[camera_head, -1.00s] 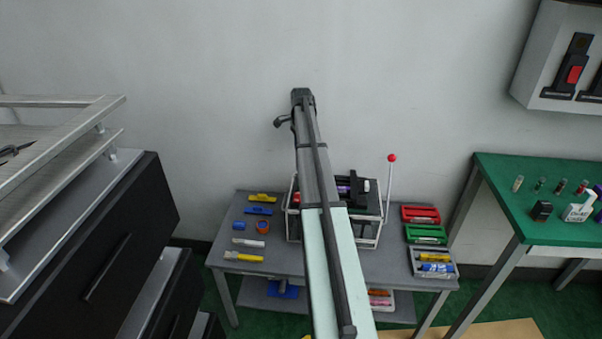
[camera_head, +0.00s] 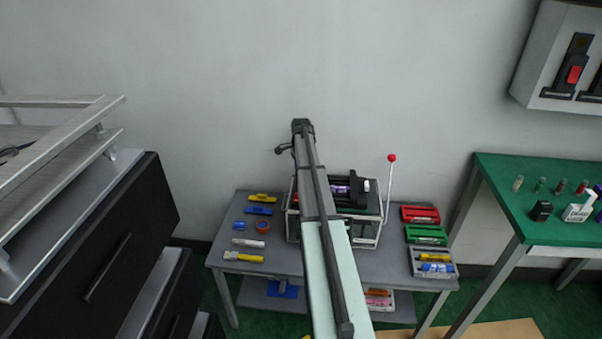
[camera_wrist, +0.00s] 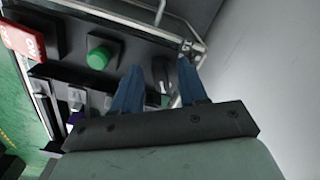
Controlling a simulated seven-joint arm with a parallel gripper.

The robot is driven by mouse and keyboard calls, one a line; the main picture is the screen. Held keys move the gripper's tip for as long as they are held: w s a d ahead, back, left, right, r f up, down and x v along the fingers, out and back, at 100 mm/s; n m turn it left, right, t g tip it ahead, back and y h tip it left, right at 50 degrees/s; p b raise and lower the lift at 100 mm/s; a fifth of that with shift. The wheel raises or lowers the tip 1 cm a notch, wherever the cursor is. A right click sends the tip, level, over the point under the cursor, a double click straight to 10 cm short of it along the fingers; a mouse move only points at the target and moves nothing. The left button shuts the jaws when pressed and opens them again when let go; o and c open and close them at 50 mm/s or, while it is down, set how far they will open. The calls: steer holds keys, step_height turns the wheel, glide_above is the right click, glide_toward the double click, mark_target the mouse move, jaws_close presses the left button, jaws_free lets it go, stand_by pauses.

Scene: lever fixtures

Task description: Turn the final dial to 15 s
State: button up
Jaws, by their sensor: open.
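The fixture, a dark machine in a metal frame (camera_head: 368,228), stands on the grey table, partly hidden behind my arm. In the wrist view a dark knob with a pale edge (camera_wrist: 161,70), seemingly the dial, shows on the fixture's black panel. My gripper (camera_wrist: 161,65) is open, with one blue finger on each side of the knob in the picture. I cannot tell whether the fingers touch it or are still above it. The dial's marks and setting are not readable. In the head view my gripper is hidden behind the arm.
A green button (camera_wrist: 100,54) and a red labelled part (camera_wrist: 22,40) sit left of the knob. A metal frame rail (camera_wrist: 185,30) runs close by. A red-tipped lever (camera_head: 391,158) rises at the fixture's right. Coloured trays (camera_head: 421,214) lie to the right.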

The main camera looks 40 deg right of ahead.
jaws_close()
stand_by(0.3)
steer(key=shift+n, duration=0.3)
steer(key=n, duration=0.4)
steer(key=shift+s+n, duration=0.1)
steer(key=shift+n, duration=0.2)
steer(key=n, duration=0.5)
steer(key=shift+s+n, duration=0.1)
steer(key=shift+n, duration=0.2)
steer(key=n, duration=0.6)
steer(key=shift+d, duration=0.15)
steer(key=n, duration=0.7)
steer(key=shift+d, duration=0.1)
